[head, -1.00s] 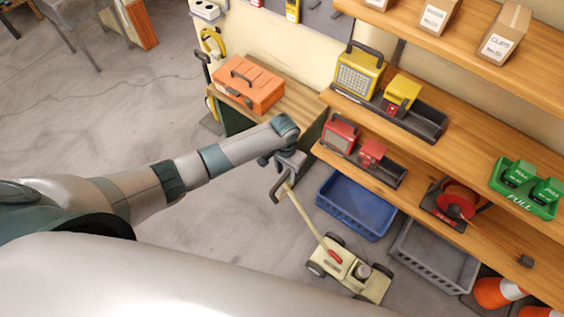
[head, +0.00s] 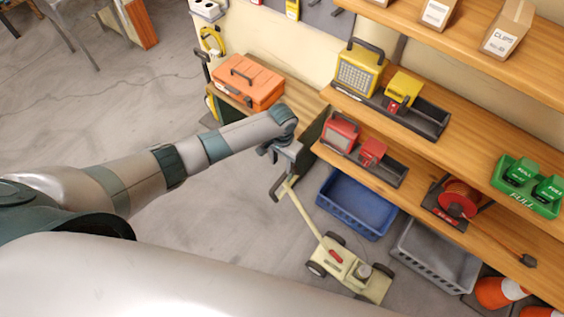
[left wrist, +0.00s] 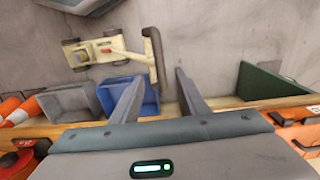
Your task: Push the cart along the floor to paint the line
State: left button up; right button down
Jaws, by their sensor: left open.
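The cart (head: 352,271) is cream with dark wheels and a red part, and stands on the floor in front of the shelves. Its pole slants up left to a dark handle grip (head: 276,188). My left gripper (head: 286,174) is open, above and close to the grip. In the left wrist view the cart (left wrist: 98,50) is at the upper left. The grip (left wrist: 154,50) shows between the two open fingers of my left gripper (left wrist: 159,76); I cannot tell whether they touch it. My right gripper is not in view. No painted line is visible.
A blue crate (head: 350,228) and a grey crate (head: 433,279) stand behind the cart, under wooden shelves. Orange cones (head: 497,292) are at the lower right. An orange toolbox (head: 250,84) sits on a low bench. The floor to the left is open.

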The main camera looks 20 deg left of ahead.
aim_at(281, 178)
pick_arm(q)
jog(key=shift+f+b, duration=3.2)
jog(key=shift+b, duration=0.05)
jog(key=shift+f+b, duration=1.2)
jog(key=shift+f, duration=1.1)
jog(key=c, duration=0.9)
jog(key=shift+a, duration=0.1)
jog(key=shift+a, duration=0.1)
